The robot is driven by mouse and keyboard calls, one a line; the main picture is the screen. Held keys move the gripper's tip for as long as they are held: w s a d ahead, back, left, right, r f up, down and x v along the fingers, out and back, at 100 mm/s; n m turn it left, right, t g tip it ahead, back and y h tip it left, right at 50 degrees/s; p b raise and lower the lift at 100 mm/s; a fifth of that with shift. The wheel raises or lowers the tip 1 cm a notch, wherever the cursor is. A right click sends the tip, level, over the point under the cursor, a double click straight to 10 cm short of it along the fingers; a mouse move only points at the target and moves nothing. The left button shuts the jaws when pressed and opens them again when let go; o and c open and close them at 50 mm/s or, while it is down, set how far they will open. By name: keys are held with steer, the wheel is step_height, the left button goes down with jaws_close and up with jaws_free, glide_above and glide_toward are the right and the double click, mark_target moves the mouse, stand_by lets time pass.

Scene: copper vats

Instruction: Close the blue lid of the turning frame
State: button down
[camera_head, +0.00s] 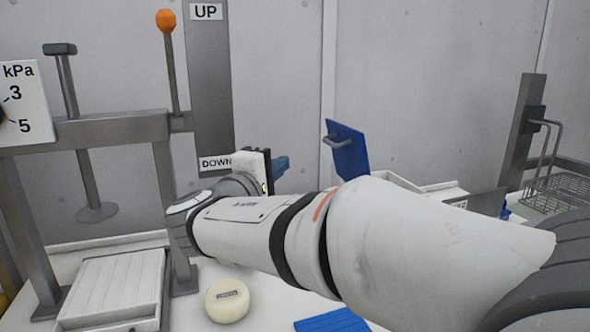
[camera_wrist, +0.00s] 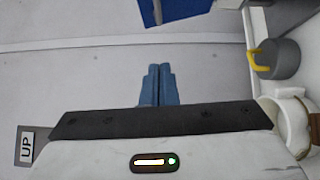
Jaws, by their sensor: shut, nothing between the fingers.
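The blue lid (camera_head: 347,150) stands raised and near upright, slightly tilted, with a grey handle on its left face. A blue panel (camera_wrist: 175,8), likely the same lid, is cut off at the top of the wrist view. The turning frame below the lid is mostly hidden behind my arm. My gripper (camera_head: 281,166) is left of the lid and apart from it, in front of the wall. In the wrist view its blue fingers (camera_wrist: 158,84) are together and empty.
A white box or tray (camera_head: 440,190) shows behind my arm. A wire basket (camera_head: 560,188) hangs at the right. A lever with an orange knob (camera_head: 166,20) stands left. A cheese-like round (camera_head: 227,300) and blue mat (camera_head: 335,321) lie in front. A grey pot (camera_wrist: 278,60) has a yellow handle.

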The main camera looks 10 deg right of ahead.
glide_toward(327, 142)
steer(key=w, duration=0.5)
steer(key=shift+s+d+p, duration=0.15)
steer(key=shift+d+p, duration=0.2)
steer(key=shift+d, duration=1.3)
steer(key=shift+r, duration=0.1)
